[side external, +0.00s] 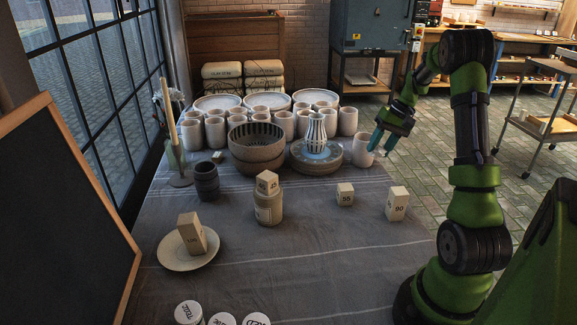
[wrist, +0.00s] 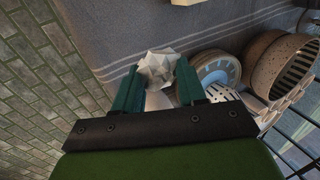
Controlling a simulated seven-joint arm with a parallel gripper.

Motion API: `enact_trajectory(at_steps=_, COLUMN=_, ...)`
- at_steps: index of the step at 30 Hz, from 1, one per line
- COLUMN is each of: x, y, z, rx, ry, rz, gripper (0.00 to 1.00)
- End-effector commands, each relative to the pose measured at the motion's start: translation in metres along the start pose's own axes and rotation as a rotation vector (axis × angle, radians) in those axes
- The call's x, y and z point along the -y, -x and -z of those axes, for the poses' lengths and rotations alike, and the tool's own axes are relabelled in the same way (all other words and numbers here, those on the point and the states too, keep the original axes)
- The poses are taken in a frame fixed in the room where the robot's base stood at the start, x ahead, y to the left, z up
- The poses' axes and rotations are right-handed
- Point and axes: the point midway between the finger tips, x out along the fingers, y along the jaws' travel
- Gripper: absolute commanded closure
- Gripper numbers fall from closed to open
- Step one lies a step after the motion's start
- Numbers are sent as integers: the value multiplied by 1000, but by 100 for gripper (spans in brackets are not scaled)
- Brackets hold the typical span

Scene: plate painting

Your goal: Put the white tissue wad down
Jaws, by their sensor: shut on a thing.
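The white tissue wad (wrist: 157,67) is a crumpled, faceted ball between the fingertips of my gripper (wrist: 158,72) in the wrist view. My gripper is shut on it. In the side view my gripper (side external: 383,143) hangs fingers down at the right edge of the table, beside a pale cup (side external: 362,150); the wad cannot be made out there. In the wrist view a white surface (wrist: 158,100) shows between the fingers, below the wad. I cannot tell whether the wad touches anything beneath it.
A striped vase (side external: 316,132) stands on stacked plates (side external: 331,165) left of my gripper, beside stacked bowls (side external: 257,158). Several cups stand behind. A plate (side external: 171,260) bears another block. The front right cloth (side external: 340,250) is clear.

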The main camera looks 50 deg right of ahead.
Motion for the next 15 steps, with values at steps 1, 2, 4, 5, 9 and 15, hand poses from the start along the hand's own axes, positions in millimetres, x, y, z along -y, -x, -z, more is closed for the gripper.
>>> enact_trajectory(at_steps=1, x=4, y=1, z=3, rx=3, ry=13, rz=13, gripper=100)
enact_trajectory(at_steps=2, x=5, y=2, z=4, rx=7, ry=20, rz=21, gripper=100)
enact_trajectory(at_steps=4, x=4, y=-2, z=3, rx=14, ry=31, rz=38, gripper=100)
enact_trajectory(at_steps=5, x=3, y=-5, z=3, rx=16, ry=33, rz=43, gripper=100)
enact_trajectory(at_steps=9, x=-6, y=-29, z=2, rx=17, ry=35, rz=53, gripper=100)
enact_trajectory(at_steps=15, x=-16, y=-54, z=2, rx=15, ry=37, rz=52, gripper=100)
